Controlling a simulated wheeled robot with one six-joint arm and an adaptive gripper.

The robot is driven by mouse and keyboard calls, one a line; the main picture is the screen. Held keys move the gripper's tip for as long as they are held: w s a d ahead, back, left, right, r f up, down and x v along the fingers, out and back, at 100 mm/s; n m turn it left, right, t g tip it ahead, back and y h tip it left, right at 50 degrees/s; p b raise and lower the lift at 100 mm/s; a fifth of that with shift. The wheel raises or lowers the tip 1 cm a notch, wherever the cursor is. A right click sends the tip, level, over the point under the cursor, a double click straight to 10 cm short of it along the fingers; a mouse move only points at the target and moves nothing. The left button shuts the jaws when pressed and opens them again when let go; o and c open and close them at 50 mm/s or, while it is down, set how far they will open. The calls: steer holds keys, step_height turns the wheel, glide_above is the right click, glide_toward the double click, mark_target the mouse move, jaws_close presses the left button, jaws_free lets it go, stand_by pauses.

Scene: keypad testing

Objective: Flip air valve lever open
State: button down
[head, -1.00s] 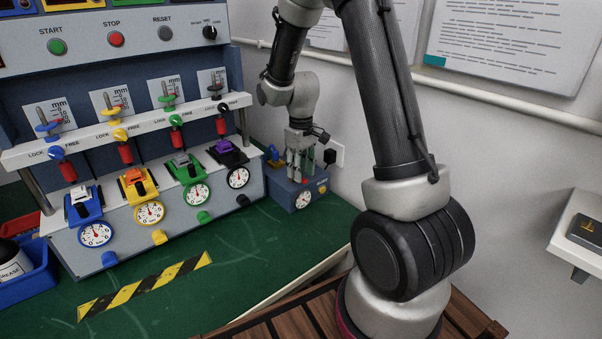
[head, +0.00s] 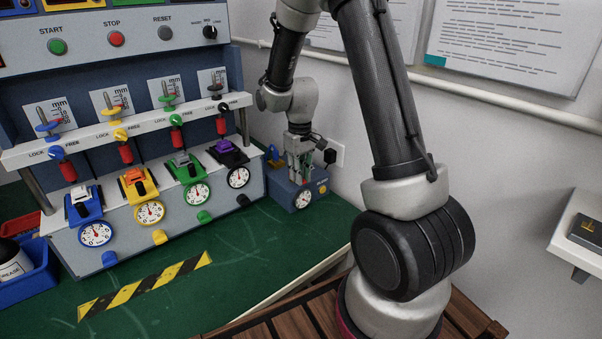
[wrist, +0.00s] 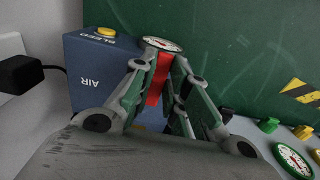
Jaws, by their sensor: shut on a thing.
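The air valve box (head: 283,190) is a small blue box at the right end of the bench, and it also shows in the wrist view (wrist: 88,78) with the word AIR. It has a round white gauge (head: 303,199) and a yellow button (wrist: 106,31) marked BLEED. A red lever (wrist: 157,82) stands between my fingers in the wrist view. My gripper (head: 300,179) points down over the box and is shut on the red lever. My fingers hide the lever in the head view and cover part of the box.
The test panel (head: 225,197) with coloured clamps and gauges stands just left of the box. A black plug (wrist: 20,75) sits at the wall on the other side. The green bench top (head: 250,240) in front is clear. A striped tape strip (head: 145,286) lies on it.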

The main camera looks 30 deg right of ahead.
steer(key=c, duration=1.4)
jaws_free()
step_height(320, 180, up, 12)
steer(key=shift+r, duration=0.1)
steer(key=s+r+t, duration=0.1)
steer(key=s+r, duration=0.2)
steer(key=s, duration=0.5)
steer(key=s+r+m+t, duration=0.1)
steer(key=s+r, duration=0.3)
steer(key=s, duration=0.4)
steer(key=s+r+m+t, duration=0.1)
steer(key=s+r, duration=0.3)
steer(key=s, duration=0.5)
steer(key=shift+d+r+t, duration=0.2)
steer(key=shift+d+t, duration=0.15)
steer(key=shift+t, duration=0.25)
